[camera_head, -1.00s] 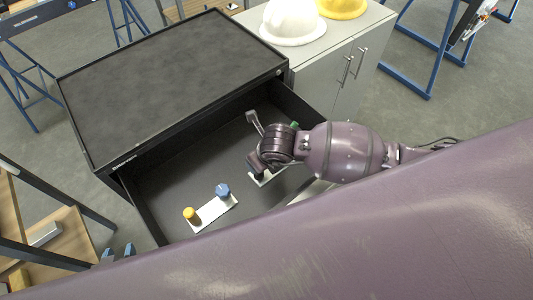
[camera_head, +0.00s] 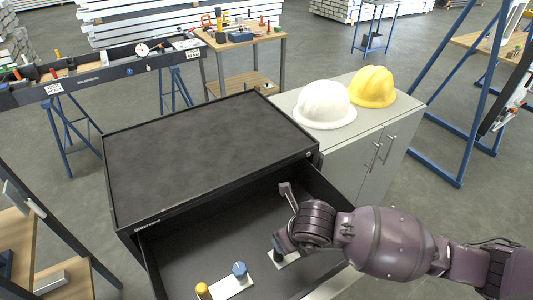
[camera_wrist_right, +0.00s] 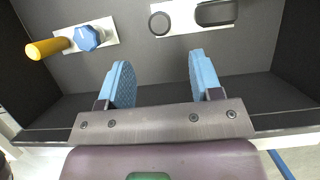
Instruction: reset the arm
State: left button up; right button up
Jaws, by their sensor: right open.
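My right arm (camera_head: 385,240) comes in from the right, with its wrist (camera_head: 314,222) over the open drawer (camera_head: 200,240) of the black cabinet. In the right wrist view my right gripper (camera_wrist_right: 162,80) has its two blue fingers wide apart, with nothing between them. The fingers hang over the drawer, near its front edge. A white plate with dark parts (camera_wrist_right: 193,18) lies beyond the fingertips. The fingers are hard to make out in the head view. My left arm and gripper are not in view.
Another white plate carries a blue knob (camera_head: 239,269) and a yellow peg (camera_head: 203,290) in the drawer. The cabinet top (camera_head: 205,155) is bare. White (camera_head: 324,104) and yellow (camera_head: 372,87) helmets sit on the grey cupboard (camera_head: 350,160) beside it.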

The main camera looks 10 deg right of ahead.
jog(key=shift+f, duration=0.1)
jog(key=x, duration=1)
jog(key=shift+f, duration=0.2)
jog(key=shift+x, duration=0.85)
